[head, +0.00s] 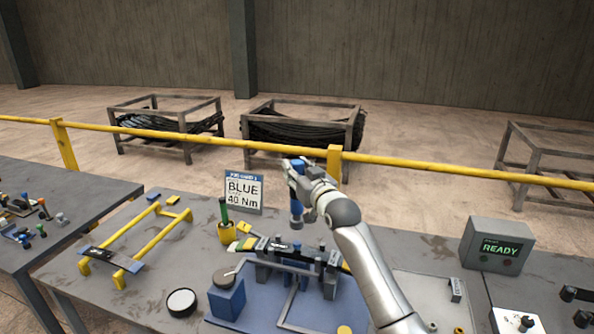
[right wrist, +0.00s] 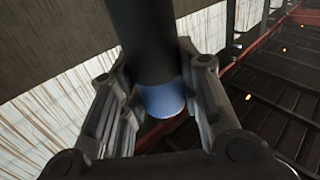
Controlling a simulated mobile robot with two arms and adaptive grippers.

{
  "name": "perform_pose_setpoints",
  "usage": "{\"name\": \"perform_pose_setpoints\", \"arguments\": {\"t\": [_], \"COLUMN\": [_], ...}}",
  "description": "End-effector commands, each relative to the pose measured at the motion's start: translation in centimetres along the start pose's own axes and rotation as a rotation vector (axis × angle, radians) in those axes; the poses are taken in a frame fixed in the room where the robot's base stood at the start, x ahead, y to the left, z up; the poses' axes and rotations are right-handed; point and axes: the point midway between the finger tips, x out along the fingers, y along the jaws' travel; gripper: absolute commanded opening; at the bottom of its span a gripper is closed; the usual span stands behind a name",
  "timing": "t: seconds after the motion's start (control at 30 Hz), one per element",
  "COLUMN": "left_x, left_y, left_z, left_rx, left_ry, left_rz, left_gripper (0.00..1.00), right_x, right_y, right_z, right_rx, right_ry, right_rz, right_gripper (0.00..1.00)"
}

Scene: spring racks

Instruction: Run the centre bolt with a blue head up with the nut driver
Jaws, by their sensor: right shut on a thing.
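My right gripper (head: 302,180) is shut on the nut driver (head: 296,205), a blue and dark tool held upright above the fixture. The centre bolt with a blue head cannot be made out clearly at this size. A card (head: 243,192) behind reads BLUE 40 Nm. My left gripper is not in view.
A yellow cup (head: 227,233) with a green-handled tool, a yellow frame (head: 130,240), a round black-rimmed dish (head: 181,302) and a blue block (head: 227,298) stand left. A grey box (head: 497,244) reading READY stands right. A yellow rail (head: 420,167) runs behind.

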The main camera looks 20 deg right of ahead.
Motion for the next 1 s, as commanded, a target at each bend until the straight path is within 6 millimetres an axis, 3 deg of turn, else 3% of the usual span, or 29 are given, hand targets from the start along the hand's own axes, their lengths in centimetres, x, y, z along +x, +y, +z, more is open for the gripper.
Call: {"name": "perform_pose_setpoints", "arguments": {"t": [0.43,1.0], "left_x": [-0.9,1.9], "left_y": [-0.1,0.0], "left_z": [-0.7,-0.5], "left_rx": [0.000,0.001], "left_ry": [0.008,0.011], "left_rz": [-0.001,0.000], "left_gripper": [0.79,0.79], "right_x": [-0.1,-0.1], "right_y": [0.0,0.0], "right_z": [-0.7,4.4], "right_rx": [-0.001,-0.002], "right_ry": [0.006,0.006], "right_rz": [0.001,0.001], "right_gripper": [0.00,0.00]}}
